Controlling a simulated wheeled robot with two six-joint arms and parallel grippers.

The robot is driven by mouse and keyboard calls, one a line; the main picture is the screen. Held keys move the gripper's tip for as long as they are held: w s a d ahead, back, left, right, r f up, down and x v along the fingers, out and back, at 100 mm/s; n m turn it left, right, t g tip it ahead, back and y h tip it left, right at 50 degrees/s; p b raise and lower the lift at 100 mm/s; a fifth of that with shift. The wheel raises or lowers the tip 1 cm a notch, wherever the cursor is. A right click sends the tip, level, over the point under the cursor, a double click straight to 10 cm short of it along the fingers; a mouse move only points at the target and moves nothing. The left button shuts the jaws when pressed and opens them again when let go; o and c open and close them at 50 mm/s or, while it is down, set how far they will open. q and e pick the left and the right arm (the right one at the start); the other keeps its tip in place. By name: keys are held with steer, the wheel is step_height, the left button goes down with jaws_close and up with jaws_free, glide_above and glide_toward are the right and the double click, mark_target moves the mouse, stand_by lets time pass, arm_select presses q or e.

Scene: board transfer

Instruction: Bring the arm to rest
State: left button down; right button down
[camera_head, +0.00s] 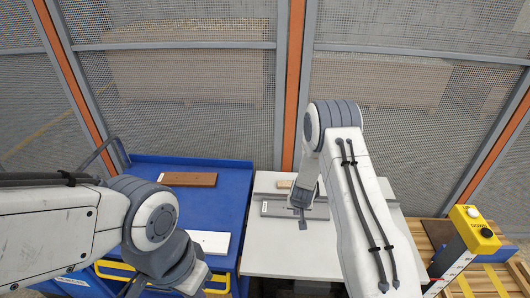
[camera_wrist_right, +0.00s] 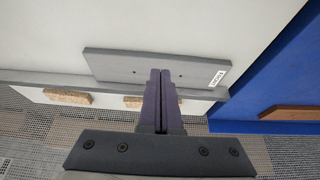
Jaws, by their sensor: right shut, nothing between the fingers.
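My right arm reaches over the white table (camera_head: 285,262) in the head view. My right gripper (camera_head: 303,224) points down at the table, near a grey board (camera_head: 275,208) with a white label. In the right wrist view the gripper's fingers (camera_wrist_right: 160,72) are together with nothing between them. They overlap the grey board (camera_wrist_right: 120,65) in that view; I cannot tell how far above it they are. My left arm comes in from the left over the blue cart (camera_head: 238,178). Its wrist is at the lower left, and its fingers do not show clearly.
On the blue cart lie a brown board (camera_head: 188,179) and a white board (camera_head: 210,242). A grey rail (camera_head: 265,195) runs behind the grey board. A yellow-topped control post (camera_head: 474,228) stands at the right. Mesh fencing (camera_head: 190,75) closes the back.

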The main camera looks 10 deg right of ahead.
steer(key=s+a+r+n+g+y+b, duration=0.1)
steer(key=s+a+r+n, duration=0.1)
steer(key=s+a+r, duration=0.35)
steer(key=s+a+r+n+y, duration=0.1)
steer(key=s+a+r+n, duration=0.1)
steer(key=a+r, duration=0.55)
steer(key=s+a+r+n+g+y+b, duration=0.15)
steer(key=s+a+r, duration=0.3)
steer(key=a, duration=0.45)
steer(key=s+r+n+g, duration=0.1)
steer(key=s+r, duration=0.3)
steer(key=s, duration=0.7)
steer(key=s+r+n+g+b, duration=0.1)
steer(key=s+r+n, duration=0.3)
steer(key=s, duration=0.8)
steer(key=shift+s+h, duration=0.2)
steer(key=shift+h, duration=0.25)
steer(key=shift+a+n, duration=0.15)
steer(key=shift+n, duration=0.1)
